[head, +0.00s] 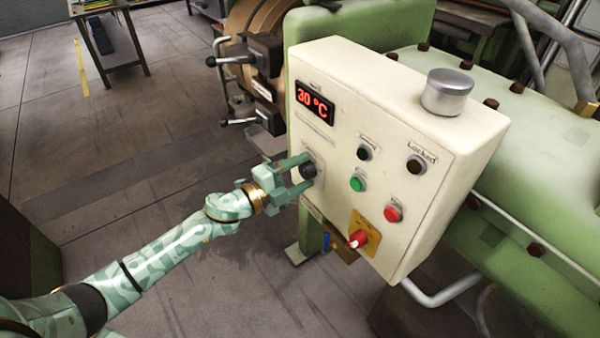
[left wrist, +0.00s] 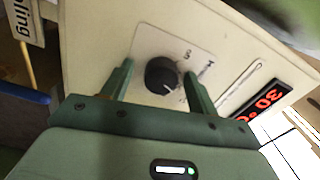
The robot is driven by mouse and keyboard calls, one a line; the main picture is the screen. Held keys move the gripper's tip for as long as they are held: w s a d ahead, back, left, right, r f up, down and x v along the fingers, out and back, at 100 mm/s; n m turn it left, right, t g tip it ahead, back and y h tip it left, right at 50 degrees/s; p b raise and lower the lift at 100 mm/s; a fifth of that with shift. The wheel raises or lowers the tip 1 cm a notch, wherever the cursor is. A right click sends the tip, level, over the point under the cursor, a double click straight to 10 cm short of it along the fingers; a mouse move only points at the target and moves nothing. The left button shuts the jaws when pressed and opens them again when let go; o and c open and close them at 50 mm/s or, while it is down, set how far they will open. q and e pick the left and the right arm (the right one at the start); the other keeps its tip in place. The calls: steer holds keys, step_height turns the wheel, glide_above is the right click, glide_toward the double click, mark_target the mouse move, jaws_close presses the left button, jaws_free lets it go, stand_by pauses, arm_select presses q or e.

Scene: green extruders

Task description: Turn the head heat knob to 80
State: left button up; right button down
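The black round heat knob (head: 308,170) sits on the front of the cream control box (head: 340,60), below the red display (head: 315,100), which reads 30 °C. My left gripper (head: 298,174) is at the knob, with one finger above and one below it in the head view. In the left wrist view the knob (left wrist: 162,75) shows between the two spread fingers, with a visible gap to each, on a white dial plate (left wrist: 150,42). The display (left wrist: 268,100) also reads 30 there. My left gripper is open. My right gripper is not in view.
The box also carries a green button (head: 357,184), a red button (head: 393,213), two dark round fittings and a red switch (head: 358,239) on a yellow plate. A metal cylinder (head: 447,92) stands on top. Lever handles (head: 232,61) stick out behind.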

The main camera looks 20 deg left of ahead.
arm_select(q)
steer(key=b+v, duration=0.2)
steer(key=v, duration=1.4)
steer(key=shift+a, duration=0.15)
steer(key=shift+s, duration=0.15)
